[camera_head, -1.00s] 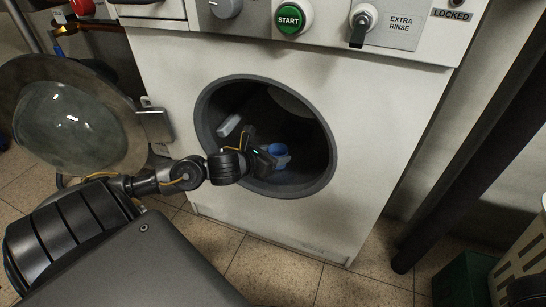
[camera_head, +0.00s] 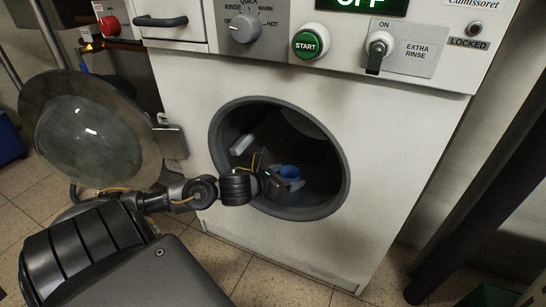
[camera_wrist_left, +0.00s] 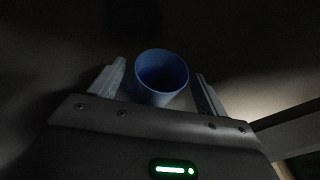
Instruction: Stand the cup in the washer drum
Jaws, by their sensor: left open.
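The blue cup (camera_head: 290,172) stands inside the dark washer drum (camera_head: 318,160), seen through the round opening in the head view. My left gripper (camera_head: 285,178) reaches through the opening to the cup. In the left wrist view the cup (camera_wrist_left: 161,76) is upright with its mouth toward the camera, between the two fingers of my left gripper (camera_wrist_left: 160,88). The fingers are open, with a gap on each side of the cup. The cup's base is hidden. My right gripper does not show.
The round door (camera_head: 88,140) is swung open at the left. A pale drum paddle (camera_head: 241,144) lies left of the cup inside. The control panel with the START button (camera_head: 310,42) is above.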

